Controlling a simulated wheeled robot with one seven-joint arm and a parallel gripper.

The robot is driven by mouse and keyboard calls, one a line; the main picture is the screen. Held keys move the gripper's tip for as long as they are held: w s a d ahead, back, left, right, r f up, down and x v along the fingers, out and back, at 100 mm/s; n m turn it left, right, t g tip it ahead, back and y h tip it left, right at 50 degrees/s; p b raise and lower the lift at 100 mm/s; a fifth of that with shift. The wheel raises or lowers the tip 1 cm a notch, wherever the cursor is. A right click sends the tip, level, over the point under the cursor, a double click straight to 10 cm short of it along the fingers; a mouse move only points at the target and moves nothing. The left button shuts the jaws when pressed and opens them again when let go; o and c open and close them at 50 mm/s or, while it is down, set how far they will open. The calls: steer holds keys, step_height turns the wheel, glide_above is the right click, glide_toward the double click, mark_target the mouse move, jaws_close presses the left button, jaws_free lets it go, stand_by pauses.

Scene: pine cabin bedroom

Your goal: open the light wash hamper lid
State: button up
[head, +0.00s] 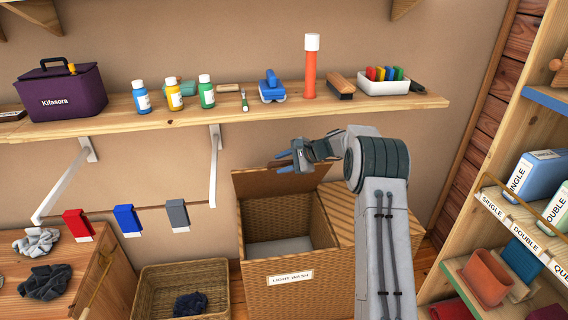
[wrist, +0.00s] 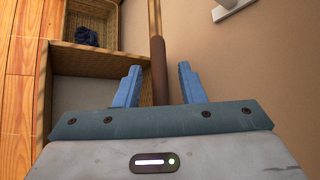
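The light wash hamper (head: 275,296) is a woven tan box with a "LIGHT WASH" label (head: 291,277) on its front. Its lid (head: 262,182) stands raised at the back, near the wall, and the pale-lined inside shows, with no laundry visible in it. My gripper (head: 283,162) is at the lid's upper edge. In the wrist view my gripper (wrist: 160,68) has its two blue fingers spread, with the lid's dark brown edge (wrist: 158,72) between them and gaps on both sides. I cannot tell whether any finger touches the lid.
A woven section with a closed top (head: 341,208) adjoins on the right. A basket with dark cloth (head: 150,285) stands at left. A shelf (head: 240,112) with bottles and brushes runs above the lid; a white bracket (head: 214,165) is near it. Shelving (head: 540,115) stands at right.

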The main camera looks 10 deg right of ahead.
steer(key=b+v, duration=0.1)
steer(key=v, duration=1.3)
steer(key=shift+f, duration=0.15)
steer(key=c, duration=0.6)
steer(key=s+f+m+y+b, duration=0.1)
steer(key=f+m, duration=0.1)
steer(key=m, duration=0.1)
steer(key=s+f+m+y+b, duration=0.1)
steer(key=f+m, duration=0.2)
steer(key=s+a+f+m+y, duration=0.1)
steer(key=f+m+y, duration=0.1)
steer(key=m, duration=0.1)
steer(key=shift+s+f+b, duration=0.2)
steer(key=shift+f+b, duration=0.05)
steer(key=shift+b, duration=0.15)
jaws_close()
steer(key=s+d+f+m+t+y+b, duration=0.25)
steer(key=f+m+t, duration=0.4)
steer(key=m, duration=1.15)
steer(key=w+a+r+t, duration=0.1)
steer(key=w+a+r, duration=0.4)
steer(key=w, duration=0.3)
steer(key=shift+w+a+p, duration=0.35)
steer(key=shift+a+p, duration=0.05)
steer(key=shift+a, duration=0.45)
